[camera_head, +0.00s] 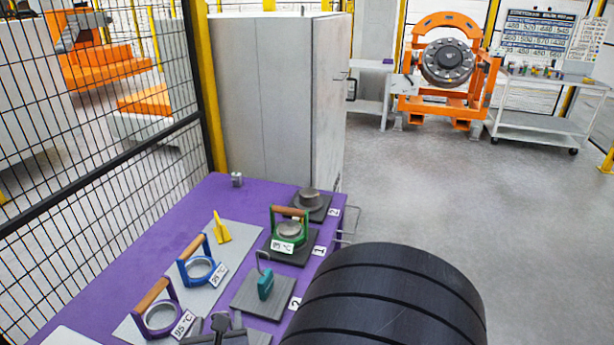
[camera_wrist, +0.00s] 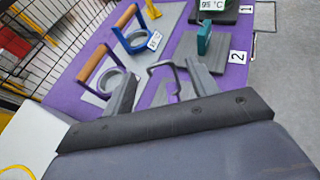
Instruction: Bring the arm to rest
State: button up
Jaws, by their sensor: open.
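My gripper (camera_wrist: 162,88) shows in the wrist view with its two grey fingers spread apart. Nothing is held between them. Beyond the fingertips, a thin bent handle (camera_wrist: 164,66) stands over the purple table; whether it touches a finger cannot be told. In the head view, a large black ribbed part of my arm (camera_head: 385,300) covers the lower right of the table.
The purple table (camera_head: 110,262) carries a purple-framed ring (camera_head: 162,318), a blue-framed ring (camera_head: 200,268), a green-framed piece (camera_head: 289,232), a teal block (camera_head: 265,284) and a yellow piece (camera_head: 221,230). A mesh fence (camera_head: 100,160) stands left. A grey cabinet (camera_head: 265,100) stands behind.

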jog(key=x, duration=0.5)
jog(key=shift+r, duration=0.95)
